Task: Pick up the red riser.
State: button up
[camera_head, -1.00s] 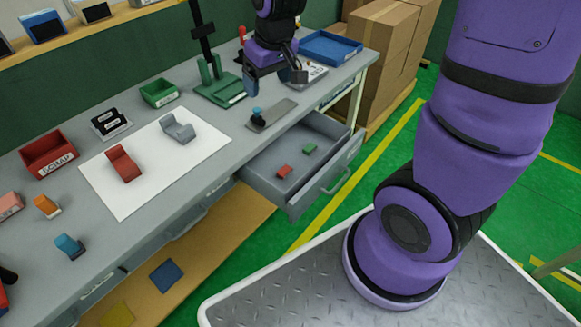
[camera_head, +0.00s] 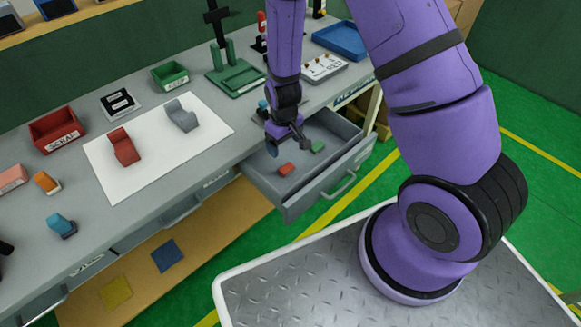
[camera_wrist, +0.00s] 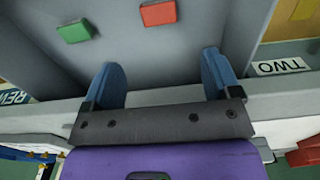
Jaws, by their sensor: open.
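A small red block (camera_head: 286,170) lies in the open grey drawer (camera_head: 318,187), beside a small green block (camera_head: 318,147). I take this red block for the red riser. My gripper (camera_head: 289,148) is open and empty, reaching down over the drawer close to both blocks. The green block (camera_wrist: 75,31) is at upper left, outside the left finger. Neither block is touched in that view.
The drawer walls stand around the blocks, and the workbench edge (camera_head: 225,160) is at left. A red scrap bin (camera_head: 56,130) stands farther left.

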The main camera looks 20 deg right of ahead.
aim_at(285, 166)
jog(key=shift+f, duration=5.4)
jog(key=shift+c, duration=0.2)
jog(key=c, duration=1)
